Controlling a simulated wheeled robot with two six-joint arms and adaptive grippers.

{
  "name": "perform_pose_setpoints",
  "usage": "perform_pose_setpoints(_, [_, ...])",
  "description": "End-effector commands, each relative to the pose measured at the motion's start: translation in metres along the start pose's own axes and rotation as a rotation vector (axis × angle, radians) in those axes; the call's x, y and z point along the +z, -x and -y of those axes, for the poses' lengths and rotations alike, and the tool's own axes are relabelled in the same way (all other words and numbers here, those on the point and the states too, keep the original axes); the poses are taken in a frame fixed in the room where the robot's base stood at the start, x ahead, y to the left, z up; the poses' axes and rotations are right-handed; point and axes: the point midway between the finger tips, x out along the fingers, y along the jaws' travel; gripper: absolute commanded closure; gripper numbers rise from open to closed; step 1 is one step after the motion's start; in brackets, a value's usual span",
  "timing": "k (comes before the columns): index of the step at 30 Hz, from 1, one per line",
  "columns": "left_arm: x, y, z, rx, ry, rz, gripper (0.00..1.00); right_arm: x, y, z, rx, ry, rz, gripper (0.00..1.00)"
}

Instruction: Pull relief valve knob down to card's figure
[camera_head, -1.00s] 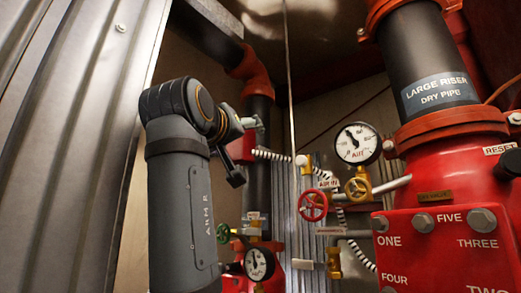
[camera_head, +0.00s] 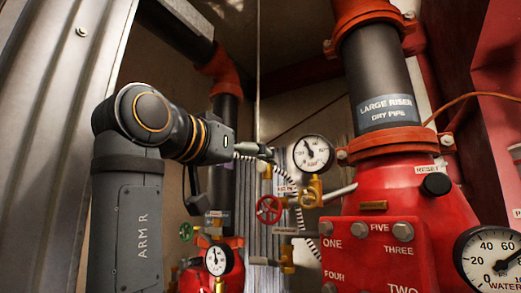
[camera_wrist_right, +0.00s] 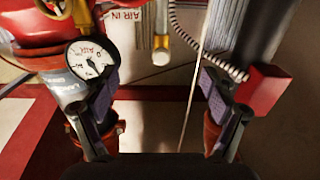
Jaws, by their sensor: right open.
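No part is marked as the relief valve knob in these views, and no card with a figure can be made out. A black knob (camera_head: 436,183) sits beside a RESET label on the big red valve body (camera_head: 368,225). My right gripper (camera_head: 262,152) is at the end of the ARM R arm, left of a white gauge (camera_head: 312,154). In the right wrist view its two fingers (camera_wrist_right: 158,88) stand apart with nothing between them. My left gripper is in neither view.
A red handwheel (camera_head: 269,209) and a brass handwheel (camera_head: 311,193) are below the white gauge. A smaller gauge (camera_head: 218,260) is lower left, and a WATER gauge (camera_head: 492,261) is lower right. A corrugated metal wall (camera_head: 50,120) bounds the left.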

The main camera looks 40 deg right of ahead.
Motion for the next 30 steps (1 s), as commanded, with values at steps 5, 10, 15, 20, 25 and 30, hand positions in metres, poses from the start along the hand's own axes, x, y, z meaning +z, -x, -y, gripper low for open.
perform_pose_setpoints(5, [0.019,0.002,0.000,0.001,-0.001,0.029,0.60,0.001,-0.026,-0.001,0.004,0.001,0.000,0.15])
perform_pose_setpoints(10, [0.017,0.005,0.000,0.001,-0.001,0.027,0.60,0.001,-0.045,-0.001,0.003,0.000,-0.001,0.15])
perform_pose_setpoints(15, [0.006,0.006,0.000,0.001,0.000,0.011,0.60,0.001,-0.054,-0.001,0.002,0.000,-0.001,0.15])
perform_pose_setpoints(20, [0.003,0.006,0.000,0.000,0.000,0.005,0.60,0.001,-0.056,0.000,0.001,0.000,-0.001,0.15])
perform_pose_setpoints(25, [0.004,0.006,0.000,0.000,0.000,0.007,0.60,0.001,-0.056,0.000,0.001,0.000,-0.001,0.16])
perform_pose_setpoints(30, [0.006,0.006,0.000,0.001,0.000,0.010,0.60,0.001,-0.056,0.000,0.001,0.000,-0.001,0.40])
